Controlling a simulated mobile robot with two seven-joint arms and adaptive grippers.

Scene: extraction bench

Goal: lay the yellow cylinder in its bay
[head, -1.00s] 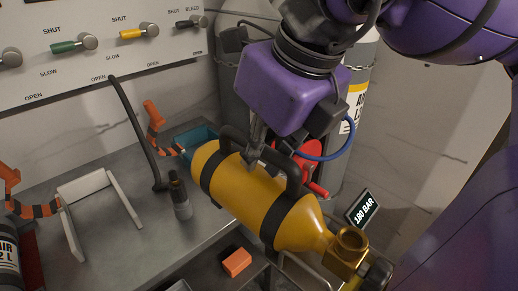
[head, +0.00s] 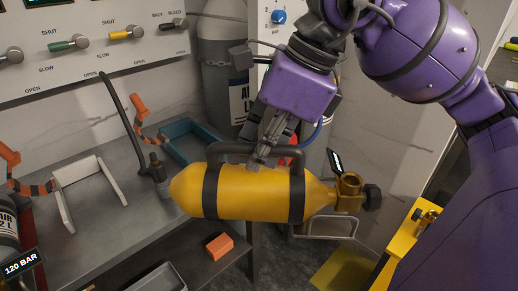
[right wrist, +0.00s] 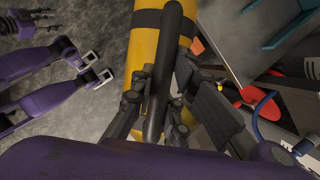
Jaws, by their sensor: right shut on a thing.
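The yellow cylinder (head: 250,193) with black bands and a brass valve (head: 348,188) hangs roughly level over the bench's front edge, its valve end to the right. My right gripper (head: 262,155) is shut on the cylinder's black carry handle (head: 232,148). In the right wrist view the fingers (right wrist: 152,105) close around the handle, with the yellow body (right wrist: 160,60) beyond. An empty white cradle (head: 68,205) stands on the bench to the left, between orange-and-black straps; I cannot tell for certain that it is the bay. My left gripper (right wrist: 22,32) seems to show at the right wrist view's upper left, its opening unclear.
A black hose (head: 122,115) and a dark fitting (head: 157,170) stand between cradle and cylinder. A teal tray (head: 196,143) lies behind the cylinder. Another cylinder stands at far left by a 120 BAR sign (head: 22,264).

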